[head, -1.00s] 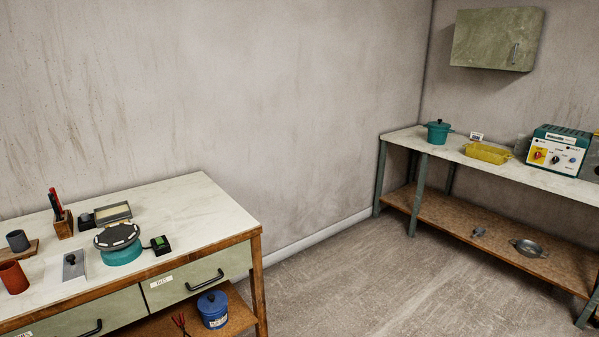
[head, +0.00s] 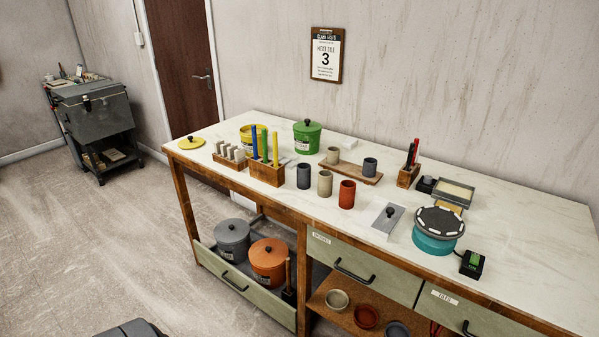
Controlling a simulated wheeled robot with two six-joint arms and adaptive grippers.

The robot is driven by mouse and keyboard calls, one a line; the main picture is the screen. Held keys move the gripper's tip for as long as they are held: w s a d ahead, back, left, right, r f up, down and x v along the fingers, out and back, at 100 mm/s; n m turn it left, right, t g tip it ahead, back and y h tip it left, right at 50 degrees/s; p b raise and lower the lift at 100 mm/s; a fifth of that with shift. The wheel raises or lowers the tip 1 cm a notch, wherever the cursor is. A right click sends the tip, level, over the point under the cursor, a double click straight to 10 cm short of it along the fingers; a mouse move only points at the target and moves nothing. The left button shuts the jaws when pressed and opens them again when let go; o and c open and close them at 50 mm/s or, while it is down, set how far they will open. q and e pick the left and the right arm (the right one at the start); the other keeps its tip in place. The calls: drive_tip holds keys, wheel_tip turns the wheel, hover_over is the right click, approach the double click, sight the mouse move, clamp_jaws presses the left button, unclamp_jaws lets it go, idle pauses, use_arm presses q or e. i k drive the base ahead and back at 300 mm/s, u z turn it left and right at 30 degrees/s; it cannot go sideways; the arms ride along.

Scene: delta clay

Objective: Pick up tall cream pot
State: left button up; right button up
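A tall cream pot (head: 325,184) stands upright on the white top of the long workbench (head: 520,240), near its front edge. It is between a dark grey pot (head: 304,176) on its left and a red pot (head: 347,194) on its right, with small gaps. A shorter cream pot (head: 333,155) stands behind it on a wooden board (head: 352,171), beside a short grey pot (head: 370,167). Neither of my grippers shows in the head view.
A wooden block with coloured sticks (head: 267,173) stands left of the pots. A grey slab with a knob (head: 388,217) and a turntable (head: 438,229) stand to the right. Below, an open drawer (head: 240,283) holds grey and orange lidded tubs.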

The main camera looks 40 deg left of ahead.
sight(324, 186)
drive_tip(key=u, duration=0.55)
drive_tip(key=i, duration=1.35)
drive_tip(key=u, duration=0.35)
